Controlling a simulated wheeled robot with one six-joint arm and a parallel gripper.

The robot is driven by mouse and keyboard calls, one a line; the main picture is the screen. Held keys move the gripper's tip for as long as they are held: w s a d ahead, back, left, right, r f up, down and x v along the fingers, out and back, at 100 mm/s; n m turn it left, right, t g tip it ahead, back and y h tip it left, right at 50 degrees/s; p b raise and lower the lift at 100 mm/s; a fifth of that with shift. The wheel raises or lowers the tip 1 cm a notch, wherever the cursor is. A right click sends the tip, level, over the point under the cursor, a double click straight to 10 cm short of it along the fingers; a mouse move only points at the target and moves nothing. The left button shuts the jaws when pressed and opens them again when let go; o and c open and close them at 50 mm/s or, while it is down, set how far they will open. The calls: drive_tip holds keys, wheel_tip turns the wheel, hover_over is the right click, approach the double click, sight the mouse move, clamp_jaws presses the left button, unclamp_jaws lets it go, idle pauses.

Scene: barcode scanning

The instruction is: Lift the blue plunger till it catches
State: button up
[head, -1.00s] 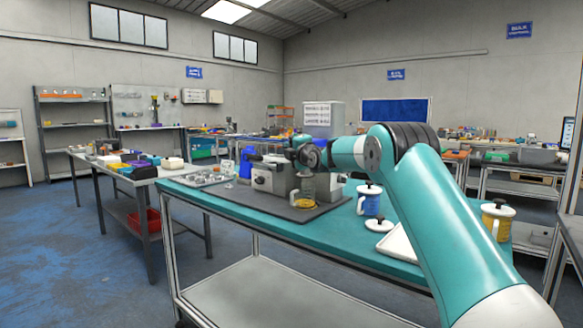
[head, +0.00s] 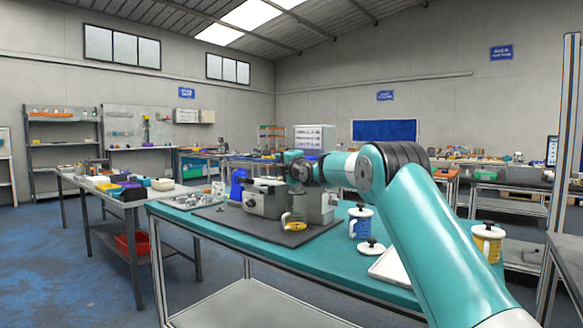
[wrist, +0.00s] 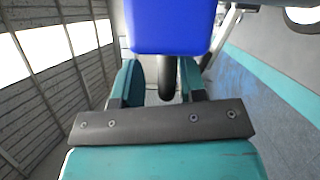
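A white press with a blue band (head: 360,226) stands upright on the teal bench, with a black knob (head: 361,206) on top. I cannot tell which part is the blue plunger. My gripper (head: 291,168) is over the bench, left of this press and near a grey machine; its fingers are too small to read there. In the wrist view the two teal fingers of my gripper (wrist: 160,85) stand apart. A dark curved piece (wrist: 167,88) shows between them, below a large bright blue body (wrist: 170,25). Whether the fingers touch the piece is unclear.
The grey machine (head: 262,200) sits on a dark mat (head: 240,226). A mug with a yellow part (head: 294,226) stands before it. A blue container (head: 238,184) stands behind the machine.

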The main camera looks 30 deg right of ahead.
drive_tip(key=s+f+b, duration=0.1)
drive_tip(key=s+b, duration=0.3)
drive_tip(key=s, duration=1.3)
drive_tip(key=shift+a+b, duration=0.3)
drive_tip(key=shift+b, duration=0.1)
drive_tip(key=s+a+f+m+g+y, duration=0.2)
drive_tip(key=s+a+f+g, duration=0.15)
drive_tip(key=a, duration=0.45)
drive_tip(key=s+a+f+m+g+y, duration=0.25)
drive_tip(key=s+a+f, duration=0.25)
drive_tip(key=a, duration=0.4)
drive_tip(key=s+a+f+m+g+y, duration=0.2)
drive_tip(key=s+a+f+g, duration=0.25)
drive_tip(key=a, duration=0.35)
drive_tip(key=s+a+f+m+g+h, duration=0.1)
drive_tip(key=s+a+f+m+g, duration=0.15)
drive_tip(key=s, duration=0.65)
drive_tip(key=s+a+f+m+g, duration=0.1)
drive_tip(key=s+a+f+g, duration=0.15)
drive_tip(key=s, duration=0.55)
drive_tip(key=s+a+f+m+g+h, duration=0.1)
drive_tip(key=s+a+f+m+g, duration=0.2)
drive_tip(key=s, duration=0.6)
wheel_tip(320, 180, up, 17)
drive_tip(key=d+p, duration=0.1)
drive_tip(key=p, duration=1.6)
drive_tip(key=shift+w+d+f+n, duration=0.15)
drive_tip(key=shift+w+f+n, duration=0.05)
drive_tip(key=shift+w+n, duration=0.1)
